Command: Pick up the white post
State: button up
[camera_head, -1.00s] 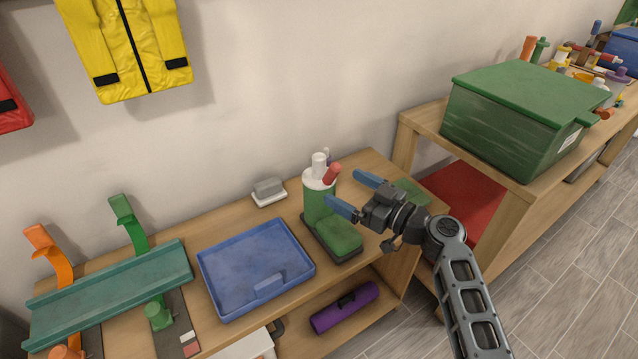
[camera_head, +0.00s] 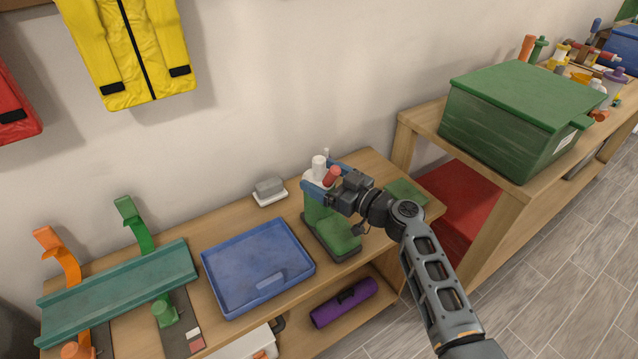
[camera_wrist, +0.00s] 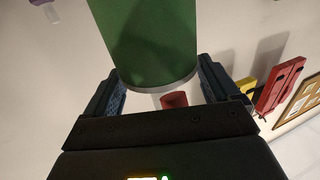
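The white post (camera_head: 319,164) stands upright at the top of a green cylinder with a white rim (camera_head: 318,210), beside a shorter red post (camera_head: 332,176). My gripper (camera_head: 322,179) is at the cylinder's top, its blue fingers apart on either side of it. In the wrist view my open fingers (camera_wrist: 160,88) flank the white-rimmed end of the green cylinder (camera_wrist: 150,40), with the red post (camera_wrist: 174,100) between them. I cannot tell the white post clearly from the pale background there, nor whether a finger touches anything.
The cylinder stands at the back of a green-topped block (camera_head: 338,236) on the wooden shelf. A blue tray (camera_head: 215,285) lies left, a white-based grey block (camera_head: 270,190) behind. A large green bin (camera_head: 510,125) stands on the right-hand rack. The wall is close behind.

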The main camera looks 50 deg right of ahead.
jog(key=c, duration=0.7)
jog(key=shift+c, duration=0.2)
jog(key=shift+r, duration=0.15)
notch_tip(320, 180, up, 10)
jog(key=shift+f, duration=0.1)
jog(key=shift+f+b, duration=0.15)
jog(key=shift+b, duration=0.25)
dwell(0.4)
